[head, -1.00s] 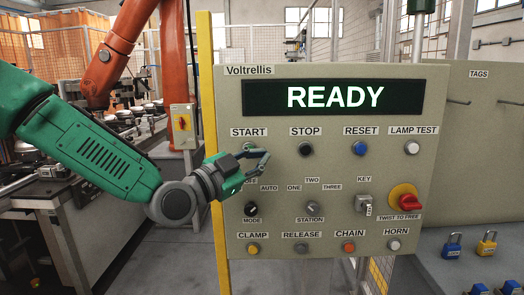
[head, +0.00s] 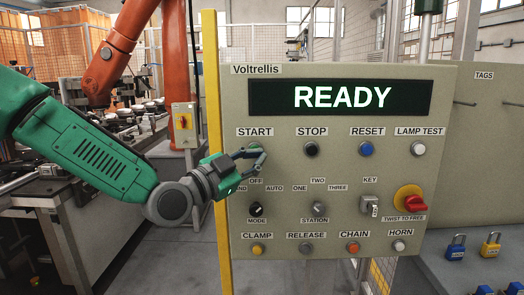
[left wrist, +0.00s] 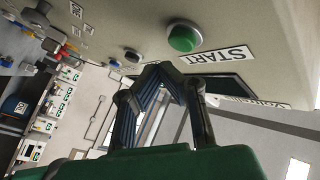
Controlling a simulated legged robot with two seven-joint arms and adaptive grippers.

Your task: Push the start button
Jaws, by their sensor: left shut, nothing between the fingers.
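The grey Voltrellis control panel (head: 340,172) faces me, and its display (head: 340,97) reads READY. The green start button (head: 254,147) sits under the START label (head: 255,132), partly hidden by my gripper's fingers in the head view. In the left wrist view the round green button (left wrist: 184,38) shows whole, beside its label. My left gripper (head: 262,157) is shut and empty, its tips just below the button in the head view. In the left wrist view the shut fingers (left wrist: 162,70) appear apart from the button. My right gripper is not in view.
Black stop (head: 311,148), blue reset (head: 366,149) and white lamp test (head: 418,148) buttons line the same row. Below are knobs, a key switch (head: 370,205) and a red twist knob (head: 412,202). A yellow post (head: 212,120) stands at the panel's left edge.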

